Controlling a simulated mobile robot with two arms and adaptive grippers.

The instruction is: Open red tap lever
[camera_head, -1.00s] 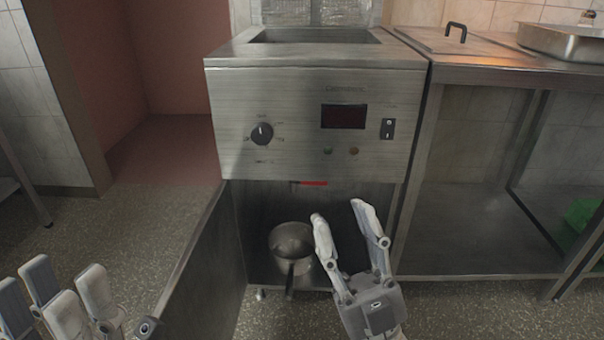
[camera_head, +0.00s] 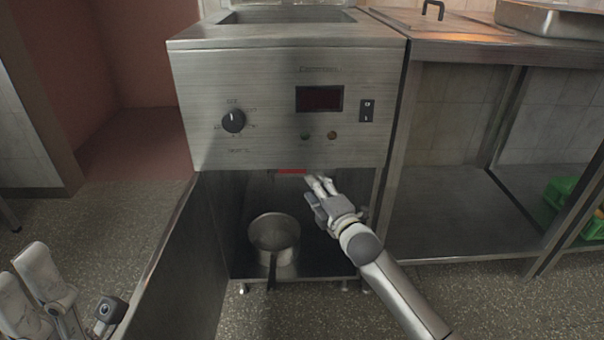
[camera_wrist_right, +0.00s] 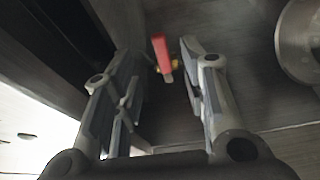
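The red tap lever (camera_head: 291,171) shows as a short red bar just under the fryer's front panel, at the top of the open cabinet. In the right wrist view the red lever (camera_wrist_right: 162,52) lies ahead, between my two fingers and apart from them. My right gripper (camera_head: 322,184) is at the cabinet opening, just below and right of the lever. In the right wrist view its fingers (camera_wrist_right: 160,75) are spread and empty. My left gripper (camera_head: 45,290) is at the lower left, beside the open cabinet door, with its fingers apart and partly out of frame.
A metal pot (camera_head: 274,238) stands on the cabinet floor below the lever. The open cabinet door (camera_head: 172,262) sticks out on the left. The fryer front (camera_head: 270,75) overhangs above. A steel table (camera_head: 455,205) stands to the right.

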